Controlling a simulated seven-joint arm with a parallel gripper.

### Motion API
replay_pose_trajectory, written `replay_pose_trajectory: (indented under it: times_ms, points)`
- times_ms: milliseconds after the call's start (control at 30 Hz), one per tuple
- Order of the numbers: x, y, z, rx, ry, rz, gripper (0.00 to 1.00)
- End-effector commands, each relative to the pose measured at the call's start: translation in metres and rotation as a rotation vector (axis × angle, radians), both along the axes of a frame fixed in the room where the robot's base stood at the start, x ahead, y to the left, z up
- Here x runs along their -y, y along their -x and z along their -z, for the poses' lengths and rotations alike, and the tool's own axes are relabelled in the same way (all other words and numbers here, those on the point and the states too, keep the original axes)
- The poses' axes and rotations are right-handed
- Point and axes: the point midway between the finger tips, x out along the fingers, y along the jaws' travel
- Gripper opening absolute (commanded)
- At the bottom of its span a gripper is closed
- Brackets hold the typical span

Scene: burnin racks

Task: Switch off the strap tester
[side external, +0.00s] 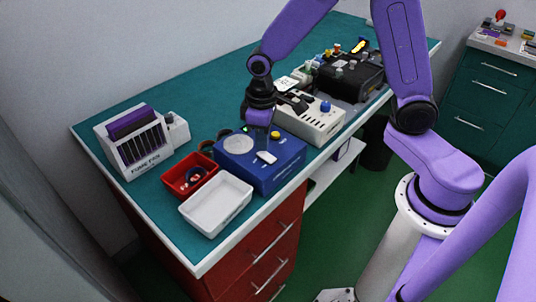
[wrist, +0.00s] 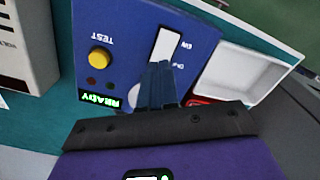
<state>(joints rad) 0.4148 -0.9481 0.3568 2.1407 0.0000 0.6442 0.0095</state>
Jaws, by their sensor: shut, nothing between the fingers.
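The strap tester is a blue box (side external: 262,172) on the teal bench. It has a round pale plate (side external: 238,144), a yellow TEST button (wrist: 99,59) and a white rocker switch (side external: 266,157). Its display (wrist: 100,98) is lit green and reads READY. The switch also shows in the wrist view (wrist: 167,43), with small print beside it. My gripper (wrist: 158,66) is shut and empty over the tester. Its fingertips overlap the switch's near end in the wrist view; I cannot tell whether they touch. The fingers partly hide the round plate there.
A white tray (side external: 212,226) and a red bin (side external: 171,177) stand beside the tester. A beige instrument (side external: 326,130) with a blue knob stands close on its other side. A white slotted unit with purple pieces (side external: 112,158) stands at the far left.

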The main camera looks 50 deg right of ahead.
Motion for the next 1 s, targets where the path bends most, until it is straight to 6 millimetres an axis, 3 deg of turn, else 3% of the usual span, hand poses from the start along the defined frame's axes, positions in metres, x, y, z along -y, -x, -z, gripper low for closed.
replay_pose_trajectory:
  times_ms: [1000]
  points:
    - [0.000, 0.000, 0.013, 0.000, 0.000, 0.000, 0.00]
